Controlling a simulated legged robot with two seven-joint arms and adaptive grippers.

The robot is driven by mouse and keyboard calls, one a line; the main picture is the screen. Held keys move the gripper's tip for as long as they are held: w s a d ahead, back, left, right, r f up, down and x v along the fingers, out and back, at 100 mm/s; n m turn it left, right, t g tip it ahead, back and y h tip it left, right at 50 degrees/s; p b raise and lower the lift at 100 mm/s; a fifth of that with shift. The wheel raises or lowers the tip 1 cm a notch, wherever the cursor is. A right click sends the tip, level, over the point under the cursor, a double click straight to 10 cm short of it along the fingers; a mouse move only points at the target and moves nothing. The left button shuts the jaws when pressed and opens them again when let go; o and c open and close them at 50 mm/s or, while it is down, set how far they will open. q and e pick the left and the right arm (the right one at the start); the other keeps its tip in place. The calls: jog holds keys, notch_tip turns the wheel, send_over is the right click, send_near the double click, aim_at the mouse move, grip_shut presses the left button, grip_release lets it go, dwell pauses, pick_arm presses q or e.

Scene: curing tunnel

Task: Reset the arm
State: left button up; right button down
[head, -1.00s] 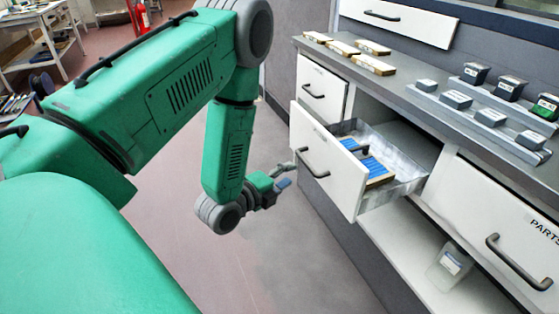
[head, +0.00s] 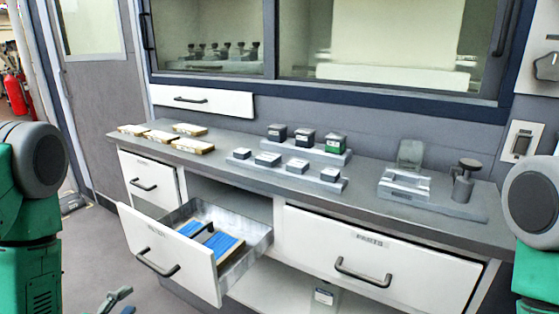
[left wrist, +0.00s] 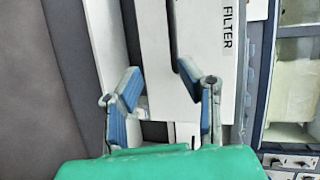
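My left arm (head: 30,215) shows at the left edge of the head view. The tips of my left gripper (head: 118,302) show at the bottom left, in front of and left of the open drawer (head: 160,250). In the left wrist view the left gripper (left wrist: 160,85) has its two blue-padded fingers spread, with nothing between them. A white drawer front marked FILTER (left wrist: 208,70) lies beyond the fingers. My right arm (head: 540,215) shows at the right edge of the head view; its gripper is out of view.
The open drawer holds a blue slatted piece (head: 215,243) and sticks out from the grey counter (head: 370,205). Small boxes (head: 192,145) and dark blocks (head: 305,137) stand on top. A closed PARTS drawer (head: 375,262) is to the right. Floor (head: 85,255) is clear at left.

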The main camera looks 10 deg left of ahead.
pick_arm(q)
jog(key=s+d+f+n+g, duration=0.7)
jog(key=s+f+n+g, duration=0.15)
jog(key=f, duration=0.25)
jog(key=s+d+f+n+g, duration=0.1)
jog(key=s+n+g, duration=0.2)
jog(key=s, duration=0.4)
jog(key=s+d+f+n+g, duration=0.2)
jog(key=s+n+g, duration=0.1)
jog(key=s+n, duration=0.3)
jog(key=shift+s+d+f, duration=0.2)
jog(key=shift+s+f, duration=0.1)
jog(key=shift+s, duration=0.3)
jog(key=shift+w, duration=0.15)
